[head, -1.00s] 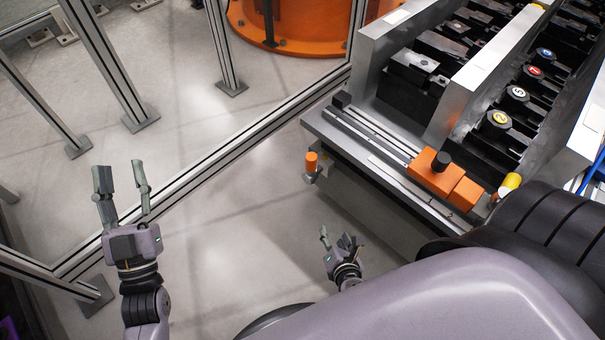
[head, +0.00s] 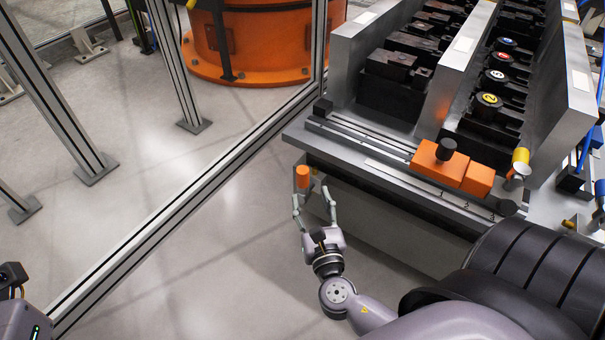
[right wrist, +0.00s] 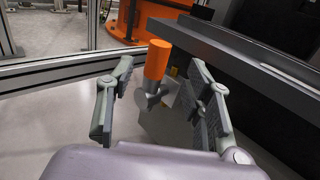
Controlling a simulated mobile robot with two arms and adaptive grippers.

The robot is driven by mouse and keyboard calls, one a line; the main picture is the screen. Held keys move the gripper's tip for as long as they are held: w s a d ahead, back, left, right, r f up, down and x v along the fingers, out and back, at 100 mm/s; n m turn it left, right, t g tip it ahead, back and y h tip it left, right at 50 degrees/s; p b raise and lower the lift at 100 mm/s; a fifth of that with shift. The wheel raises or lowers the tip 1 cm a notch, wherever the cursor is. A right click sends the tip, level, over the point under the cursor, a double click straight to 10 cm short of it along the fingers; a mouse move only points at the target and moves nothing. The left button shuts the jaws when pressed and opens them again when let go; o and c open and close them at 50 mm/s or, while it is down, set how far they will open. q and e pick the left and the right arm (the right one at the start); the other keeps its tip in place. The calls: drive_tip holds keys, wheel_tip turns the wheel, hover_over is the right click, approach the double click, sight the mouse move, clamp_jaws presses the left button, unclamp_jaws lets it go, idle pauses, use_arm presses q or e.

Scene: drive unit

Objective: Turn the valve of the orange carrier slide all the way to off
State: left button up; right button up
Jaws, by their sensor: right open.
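The valve's orange handle (head: 303,177) stands upright below the left end of the rail. It also shows in the right wrist view (right wrist: 157,60), above a grey metal stem. The orange carrier slide (head: 438,163), with a black knob, sits on the rail towards its right. My right gripper (head: 312,192) is open just below the handle. In the right wrist view its fingers (right wrist: 165,80) stand either side of the handle and stem, with gaps; I see no contact. Part of my left gripper shows in the bottom left corner; its fingers are hidden.
The machine bench (head: 400,200) with its metal edge lies beside my right gripper. A yellow-capped handle (head: 520,157) stands at the rail's right end. Fence posts (head: 80,150) and a floor rail run along the left. The floor between is clear.

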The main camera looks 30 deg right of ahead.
sight(304, 177)
drive_tip(key=b+x, duration=0.1)
drive_tip(key=x, duration=0.9)
drive_tip(key=shift+s, duration=0.1)
clamp_jaws()
idle(0.5)
